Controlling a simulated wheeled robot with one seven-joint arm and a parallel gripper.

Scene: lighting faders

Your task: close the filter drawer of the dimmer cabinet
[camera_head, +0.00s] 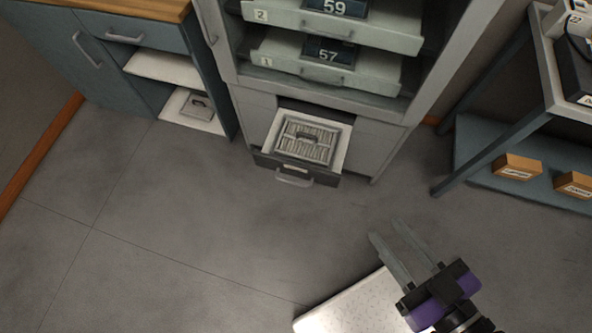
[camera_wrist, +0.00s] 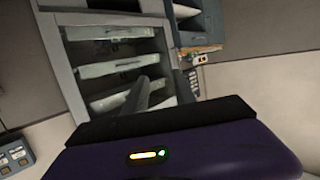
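The dimmer cabinet (camera_head: 388,124) is a tall grey cabinet at the top middle of the head view; it also shows in the wrist view (camera_wrist: 66,78). Its filter drawer (camera_head: 266,162) is pulled out low at the front, with a dark front and a pale handle (camera_head: 293,178). A pleated filter (camera_head: 306,143) with a dark grip lies in it. My gripper (camera_head: 386,230) is below and right of the drawer, apart from it. Its two long grey fingers are spread with nothing between them. The wrist view does not clearly show the drawer.
Numbered dimmer trays (camera_head: 370,72) stick out above the drawer. A blue-grey cupboard (camera_head: 85,62) with a wooden top stands left. A blue-grey rack (camera_head: 479,148) with orange boxes (camera_head: 517,167) stands right. The grey floor (camera_head: 190,225) in front of the drawer is clear.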

